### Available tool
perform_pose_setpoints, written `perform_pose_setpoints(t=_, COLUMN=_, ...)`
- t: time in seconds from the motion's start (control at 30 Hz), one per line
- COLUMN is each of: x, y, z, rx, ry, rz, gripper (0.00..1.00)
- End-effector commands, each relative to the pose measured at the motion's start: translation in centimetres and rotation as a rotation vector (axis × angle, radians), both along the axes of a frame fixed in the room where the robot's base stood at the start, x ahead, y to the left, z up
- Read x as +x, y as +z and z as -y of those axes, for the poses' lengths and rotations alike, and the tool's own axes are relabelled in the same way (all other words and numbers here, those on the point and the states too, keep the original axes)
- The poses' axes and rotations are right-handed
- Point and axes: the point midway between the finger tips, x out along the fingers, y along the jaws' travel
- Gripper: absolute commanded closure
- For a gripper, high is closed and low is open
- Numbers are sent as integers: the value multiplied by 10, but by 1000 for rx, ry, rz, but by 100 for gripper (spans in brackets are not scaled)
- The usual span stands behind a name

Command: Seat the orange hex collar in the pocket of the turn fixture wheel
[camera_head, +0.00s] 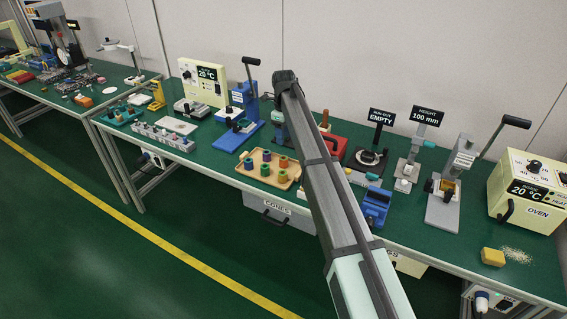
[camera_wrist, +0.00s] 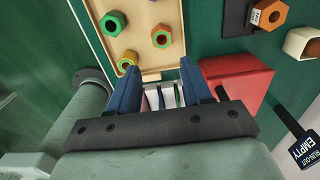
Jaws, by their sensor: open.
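In the wrist view, my gripper (camera_wrist: 158,66) is open, its blue fingers apart over the edge of a tan tray (camera_wrist: 148,73). An orange hex collar with a dark bore (camera_wrist: 269,14) shows at the top right, by a dark block with a small tag. I cannot tell which is the task's collar. Pale strips (camera_wrist: 168,97) show between the finger bases; I cannot tell what they are. I cannot make out the turn fixture wheel or its pocket.
The head view shows the tray (camera_head: 258,183) with several coloured collars. A red box (camera_wrist: 232,85) stands close right of my gripper; it also shows in the head view (camera_head: 336,146). The run-out sign reads EMPTY (camera_head: 381,117). A blue press (camera_head: 240,122) and oven (camera_head: 528,190) flank the area.

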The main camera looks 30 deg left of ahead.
Motion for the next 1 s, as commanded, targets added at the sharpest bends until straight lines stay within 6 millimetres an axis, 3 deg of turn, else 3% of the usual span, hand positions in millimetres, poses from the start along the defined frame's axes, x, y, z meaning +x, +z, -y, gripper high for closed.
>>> perform_pose_setpoints(t=0.3, x=0, y=-55, z=0, rx=0, ry=2, rz=-1, gripper=51)
perform_pose_setpoints(t=0.67, x=1, y=-79, z=-1, rx=2, ry=3, rz=0, gripper=51)
perform_pose_setpoints(t=1.0, x=3, y=-119, z=0, rx=2, ry=4, rz=0, gripper=51)
